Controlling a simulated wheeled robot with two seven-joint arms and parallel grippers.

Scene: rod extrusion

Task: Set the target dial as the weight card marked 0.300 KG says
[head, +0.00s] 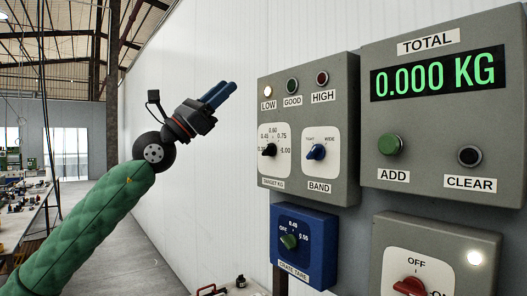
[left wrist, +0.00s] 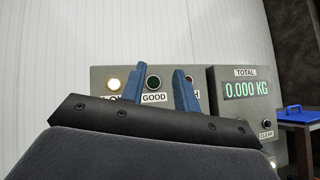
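The target dial, labelled TARGET KG, is a black knob (head: 268,150) on a white plate on the grey panel in the head view. Its scale shows 0.45, 0.60, 0.75 and 1.00; the lowest mark at left is partly unreadable. I cannot tell exactly where the knob points. My left gripper (head: 225,90) is raised to the left of the panel, apart from it, with blue fingers. In the left wrist view its fingers (left wrist: 158,72) stand apart and empty, with the panel's lamps behind them. The weight card is not visible. My right gripper is not in view.
A blue CRATE TARE box (head: 304,243) hangs below. The TOTAL box (head: 440,110) at right reads 0.000 KG. A red switch (head: 410,287) is below it.

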